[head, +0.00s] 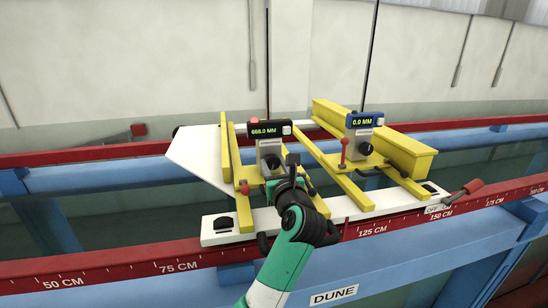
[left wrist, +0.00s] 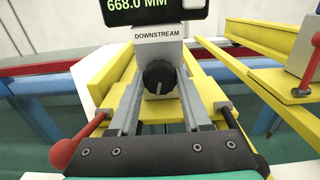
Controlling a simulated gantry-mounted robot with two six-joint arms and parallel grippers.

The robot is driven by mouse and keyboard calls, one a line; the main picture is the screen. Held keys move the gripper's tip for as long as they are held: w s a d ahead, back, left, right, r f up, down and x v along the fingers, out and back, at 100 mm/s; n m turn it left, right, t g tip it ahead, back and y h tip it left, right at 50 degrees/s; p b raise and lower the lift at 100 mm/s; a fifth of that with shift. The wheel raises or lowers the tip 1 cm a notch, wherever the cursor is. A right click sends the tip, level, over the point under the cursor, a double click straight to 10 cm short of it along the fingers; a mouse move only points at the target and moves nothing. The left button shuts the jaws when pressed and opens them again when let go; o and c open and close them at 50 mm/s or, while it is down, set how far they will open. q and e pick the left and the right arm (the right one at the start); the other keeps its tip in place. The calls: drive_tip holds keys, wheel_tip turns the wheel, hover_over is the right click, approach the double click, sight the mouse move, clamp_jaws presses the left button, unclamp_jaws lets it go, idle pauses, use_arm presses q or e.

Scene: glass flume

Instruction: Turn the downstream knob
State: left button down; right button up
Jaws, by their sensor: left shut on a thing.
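The downstream knob (left wrist: 158,77) is round and black with a white pointer line. It sits under a DOWNSTREAM label (left wrist: 157,35) and a display (left wrist: 150,8) reading 668.0 MM. In the head view this is the left gauge (head: 269,130), with the knob (head: 272,162) on its grey post. My left gripper (head: 280,168) reaches up to it from the front. In the left wrist view its two grey fingers (left wrist: 160,88) stand on either side of the knob, shut on it. The knob's lower part is hidden in the head view. My right gripper is out of view.
A second gauge (head: 365,121) reading 0.0 MM stands to the right with its own black knob (head: 364,149). Yellow beams (head: 400,146) flank the gauges. Red-tipped levers (left wrist: 65,152) are close to my left gripper. A red scaled rail (head: 120,263) runs along the front.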

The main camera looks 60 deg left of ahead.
use_arm(q)
drive_tip(key=m+p, duration=0.3)
drive_tip(key=p, duration=0.2)
drive_tip(key=shift+r+m, duration=0.35)
drive_tip(key=shift+m, duration=0.05)
drive_tip(key=shift+f+m+p, duration=0.25)
drive_tip(key=shift+m+p, duration=0.55)
drive_tip(key=shift+p, duration=0.3)
drive_tip(key=shift+c, duration=1.8)
unclamp_jaws()
drive_tip(key=b+v, duration=0.3)
drive_tip(key=v, duration=0.8)
drive_tip(key=shift+d+f, duration=0.1)
drive_tip(key=shift+f, duration=0.1)
drive_tip(key=shift+d+r, duration=0.1)
drive_tip(key=shift+d, duration=0.1)
